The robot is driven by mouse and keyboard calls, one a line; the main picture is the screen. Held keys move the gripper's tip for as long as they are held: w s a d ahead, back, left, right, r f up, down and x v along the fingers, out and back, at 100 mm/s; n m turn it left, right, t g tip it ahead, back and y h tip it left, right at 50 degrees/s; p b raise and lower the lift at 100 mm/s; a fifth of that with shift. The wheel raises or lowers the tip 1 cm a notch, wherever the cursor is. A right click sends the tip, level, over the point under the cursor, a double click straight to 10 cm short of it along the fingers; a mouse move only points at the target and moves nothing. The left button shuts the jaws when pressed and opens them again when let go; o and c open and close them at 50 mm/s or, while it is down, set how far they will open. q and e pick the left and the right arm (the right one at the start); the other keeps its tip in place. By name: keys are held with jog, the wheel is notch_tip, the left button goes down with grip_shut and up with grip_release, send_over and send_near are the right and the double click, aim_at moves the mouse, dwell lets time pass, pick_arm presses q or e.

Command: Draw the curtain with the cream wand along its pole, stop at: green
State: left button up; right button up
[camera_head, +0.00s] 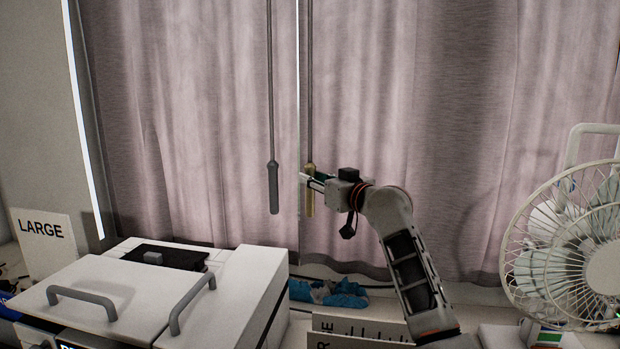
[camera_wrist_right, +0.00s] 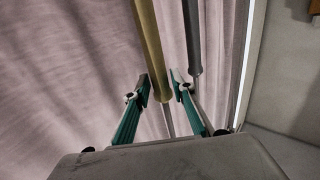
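The cream wand (camera_head: 310,200) hangs on a thin rod in front of the pinkish curtain (camera_head: 410,100), near a bright vertical gap. My right gripper (camera_head: 313,180) is at the upper part of its cream handle. In the right wrist view, the cream wand (camera_wrist_right: 150,45) runs between the fingertips of my right gripper (camera_wrist_right: 160,88). A narrow gap seems to show on each side, so the fingers look open around it. The curtain pole is above the head view. I see no green stop mark. My left gripper is not in view.
A grey wand (camera_head: 273,188) hangs just left of the cream one, and close by in the wrist view (camera_wrist_right: 192,40). A white cabinet (camera_head: 245,290) stands at lower left beside a LARGE sign (camera_head: 42,243). A fan (camera_head: 570,250) stands at right. Blue items (camera_head: 330,293) lie below.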

jog(key=shift+x, duration=0.85)
grip_shut()
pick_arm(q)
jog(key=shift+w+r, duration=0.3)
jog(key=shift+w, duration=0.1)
